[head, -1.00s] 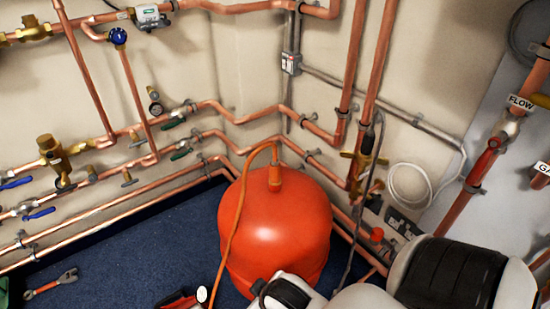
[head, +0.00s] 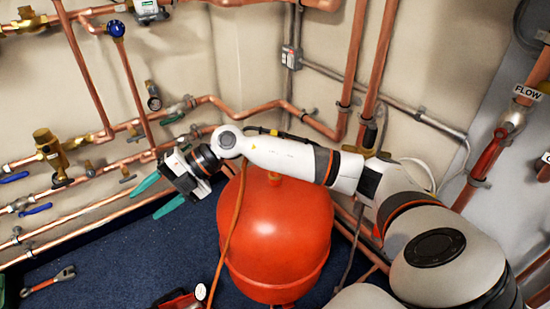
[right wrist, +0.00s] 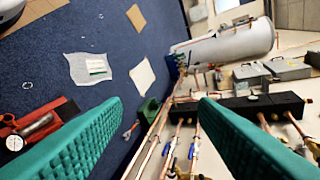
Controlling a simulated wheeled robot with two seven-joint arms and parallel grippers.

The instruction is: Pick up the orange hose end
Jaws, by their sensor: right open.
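The orange hose (head: 232,235) runs down the left front of the red vessel (head: 275,235) in the head view. Its upper part near the vessel's top fitting is hidden behind my right arm, and I cannot make out a free end. My right gripper (head: 144,205) is open and empty, with teal fingers pointing left, to the left of the vessel and hose, in front of the wall pipes. In the right wrist view the open fingers (right wrist: 158,110) show nothing between them but floor and pipes beyond; no orange hose shows there. My left gripper is not in view.
Copper pipes with valves (head: 50,150) line the walls. A red-handled wrench (head: 48,281) lies on the blue floor. A red item with a round white dial (head: 201,291) is at the bottom. The right wrist view shows a green box (right wrist: 148,112) and a grey cylinder (right wrist: 235,45).

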